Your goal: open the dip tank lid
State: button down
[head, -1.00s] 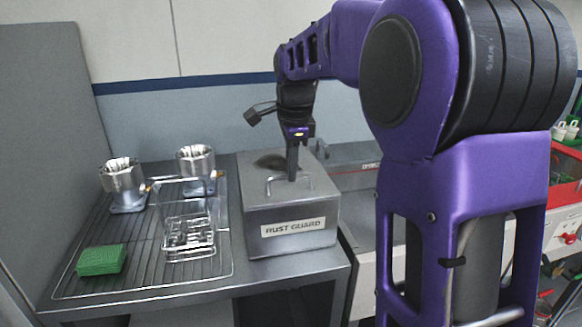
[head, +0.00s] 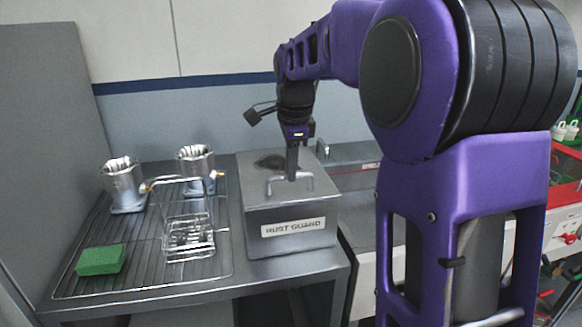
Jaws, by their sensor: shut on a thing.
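The dip tank (head: 262,237) is a grey metal box with a "RUST GUARD" label on its front, on the metal bench. Its flat lid (head: 258,197) is on top and looks closed. A bar handle (head: 306,176) stands up from the lid. My gripper (head: 291,178) points straight down over the lid and is shut on the handle near its middle. The fingertips are small in this view, and the far side of the handle is partly hidden behind them.
Left of the tank, a wire drying rack (head: 140,282) holds a wire basket (head: 188,240), a green sponge (head: 101,260) and two machined housings (head: 124,185), (head: 196,170). A grey panel (head: 45,150) stands at far left. A sink-like basin lies right of the tank, partly behind my arm.

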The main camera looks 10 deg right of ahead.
jog(key=shift+r, duration=0.1)
jog(key=shift+w+r+p, duration=0.1)
jog(key=shift+r+p, duration=0.4)
jog(key=w+r+p, duration=0.3)
jog(key=w+r, duration=0.8)
jog(key=r, duration=0.3)
jog(key=shift+w+r+p, duration=0.15)
jog(key=shift+w+p, duration=0.25)
dwell(0.5)
